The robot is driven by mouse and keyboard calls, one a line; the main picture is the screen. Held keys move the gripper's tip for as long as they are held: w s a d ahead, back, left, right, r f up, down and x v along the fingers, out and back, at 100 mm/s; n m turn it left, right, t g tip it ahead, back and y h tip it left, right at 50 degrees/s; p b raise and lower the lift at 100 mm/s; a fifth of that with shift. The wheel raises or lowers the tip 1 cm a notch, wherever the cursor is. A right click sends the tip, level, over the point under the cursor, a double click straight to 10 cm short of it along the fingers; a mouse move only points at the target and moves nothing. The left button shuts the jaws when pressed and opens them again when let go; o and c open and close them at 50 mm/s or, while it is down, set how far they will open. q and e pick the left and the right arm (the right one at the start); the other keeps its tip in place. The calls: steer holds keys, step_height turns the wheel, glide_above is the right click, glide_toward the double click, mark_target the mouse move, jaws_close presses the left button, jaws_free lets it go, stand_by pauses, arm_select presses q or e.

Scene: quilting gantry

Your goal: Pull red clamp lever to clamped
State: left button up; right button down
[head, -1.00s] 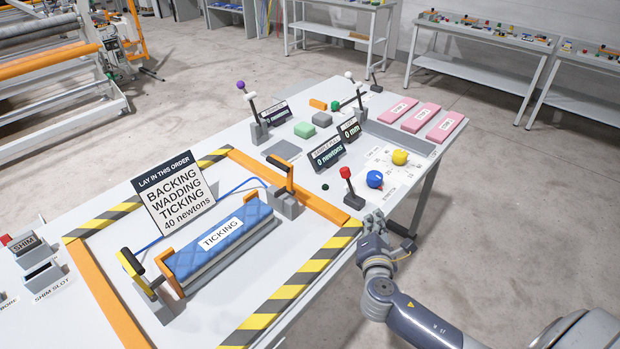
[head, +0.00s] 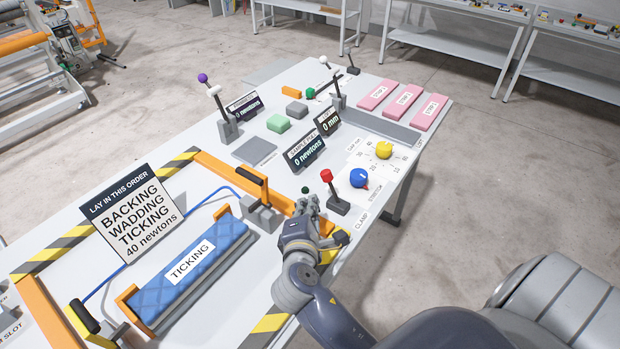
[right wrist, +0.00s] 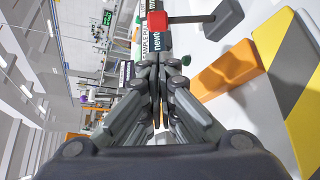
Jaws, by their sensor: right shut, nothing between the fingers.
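The red clamp lever (head: 327,176) has a red knob on a dark stem rising from a dark grey base, beside the printed word CLAMP near the table's right edge. Its stem tilts up and to the left in the head view. In the right wrist view the red knob (right wrist: 157,20) is near the top, beyond the fingertips. My right gripper (head: 308,200) is shut and empty, just left of and nearer than the lever's base. It does not visibly hold the lever; it also shows in the right wrist view (right wrist: 158,65). My left gripper is not in view.
A blue knob (head: 359,178) and a yellow knob (head: 384,150) stand right of the lever. The newtons display (head: 305,153) stands behind it. Pink blocks (head: 403,101) lie at the far right.

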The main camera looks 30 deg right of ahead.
mark_target(331, 186)
steer(key=p+x, duration=0.2)
steer(key=x, duration=0.7)
steer(key=shift+d+f, duration=0.1)
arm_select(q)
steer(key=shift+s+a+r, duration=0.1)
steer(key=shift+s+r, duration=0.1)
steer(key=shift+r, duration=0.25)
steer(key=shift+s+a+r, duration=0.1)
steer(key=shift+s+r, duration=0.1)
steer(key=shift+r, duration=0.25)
arm_select(e)
steer(key=shift+w+d+f, duration=0.1)
steer(key=shift+w+d, duration=0.05)
steer(key=shift+w, duration=0.1)
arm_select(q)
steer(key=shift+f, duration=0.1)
arm_select(e)
steer(key=shift+d, duration=0.1)
